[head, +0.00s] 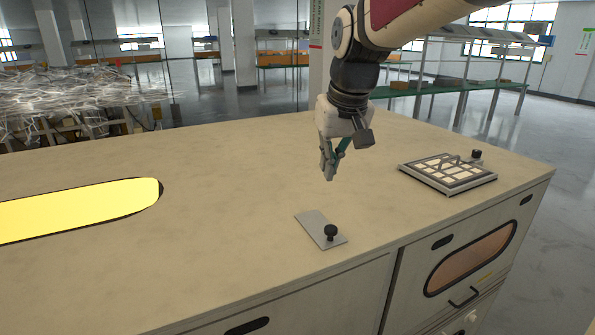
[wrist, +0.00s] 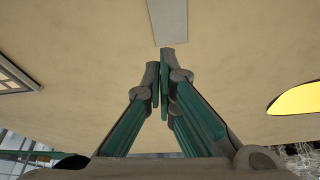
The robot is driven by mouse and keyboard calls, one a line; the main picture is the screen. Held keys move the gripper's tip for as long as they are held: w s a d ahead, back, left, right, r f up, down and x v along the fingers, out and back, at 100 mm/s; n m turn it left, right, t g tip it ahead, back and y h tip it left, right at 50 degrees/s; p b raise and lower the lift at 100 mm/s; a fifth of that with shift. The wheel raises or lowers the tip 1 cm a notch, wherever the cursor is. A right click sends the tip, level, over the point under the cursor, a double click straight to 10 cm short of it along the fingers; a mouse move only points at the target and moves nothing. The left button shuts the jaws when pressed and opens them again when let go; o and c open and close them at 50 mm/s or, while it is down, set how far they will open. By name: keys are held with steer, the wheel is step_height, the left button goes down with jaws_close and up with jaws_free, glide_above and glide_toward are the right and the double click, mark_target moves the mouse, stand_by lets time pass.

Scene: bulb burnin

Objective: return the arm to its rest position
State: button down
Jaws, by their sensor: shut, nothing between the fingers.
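My arm reaches in from the top right of the head view. My gripper (head: 329,177) hangs above the workbench top (head: 230,175), fingers pointing down. In the wrist view, the fingertips of my gripper (wrist: 161,72) are together with nothing between them. A flat grey plate (head: 312,222) with a black knob (head: 331,232) lies on the bench below and in front of my gripper. The plate (wrist: 168,20) also shows in the wrist view, beyond the fingertips. The gripper is apart from it.
A framed grid tray (head: 440,180) with a black knob (head: 477,154) lies near the bench's right end. A glowing yellow rounded panel (head: 75,210) is set at the left. The bench front has an oval window (head: 470,258) and a handle (head: 463,298). The middle top is clear.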

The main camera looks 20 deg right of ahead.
steer(key=s+a+f+t, duration=0.1)
steer(key=s+f, duration=0.1)
steer(key=s, duration=2.1)
steer(key=shift+s+f+t, duration=0.2)
steer(key=shift+f+t, duration=0.1)
steer(key=shift+f, duration=0.1)
steer(key=shift+a, duration=0.1)
